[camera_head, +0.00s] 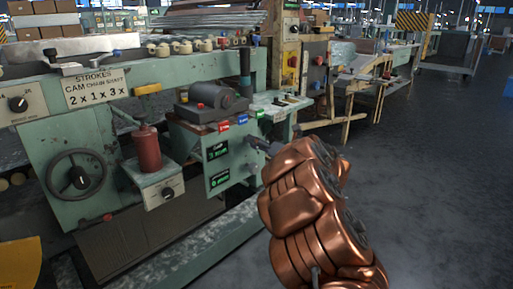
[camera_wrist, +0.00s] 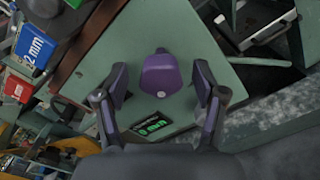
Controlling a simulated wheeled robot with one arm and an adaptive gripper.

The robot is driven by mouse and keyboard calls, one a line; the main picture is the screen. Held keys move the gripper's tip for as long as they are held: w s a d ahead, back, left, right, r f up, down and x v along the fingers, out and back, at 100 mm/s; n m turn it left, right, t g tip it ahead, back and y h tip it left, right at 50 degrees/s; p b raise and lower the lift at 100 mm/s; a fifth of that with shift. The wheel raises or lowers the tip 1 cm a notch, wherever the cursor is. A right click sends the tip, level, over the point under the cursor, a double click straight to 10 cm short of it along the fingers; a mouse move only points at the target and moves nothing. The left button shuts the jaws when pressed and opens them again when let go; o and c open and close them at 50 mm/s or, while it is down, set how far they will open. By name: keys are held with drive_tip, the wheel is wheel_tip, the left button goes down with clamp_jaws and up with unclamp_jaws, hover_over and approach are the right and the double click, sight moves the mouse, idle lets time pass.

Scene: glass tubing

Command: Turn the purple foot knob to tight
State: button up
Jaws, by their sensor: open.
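The purple foot knob (camera_wrist: 160,75) shows in the wrist view on the pale green machine panel (camera_wrist: 150,40). It has a rounded, wedge-like body with a small light dot near its lower end. My gripper (camera_wrist: 160,80) is open, with one dark finger on each side of the knob and a visible gap on both sides. Whether the fingertips reach down level with the knob I cannot tell. In the head view my gripper (camera_head: 266,147) is at the right side of the green control box, and the knob cannot be made out there.
A small display with green digits (camera_wrist: 151,129) sits on the panel below the knob. A blue label (camera_wrist: 36,46) is at the left. In the head view, a handwheel (camera_head: 78,178) and a red cylinder (camera_head: 147,150) stand left of the box. Open floor (camera_head: 440,170) lies to the right.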

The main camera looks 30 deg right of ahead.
drive_tip(key=shift+w, duration=0.4)
drive_tip(key=c, duration=1.1)
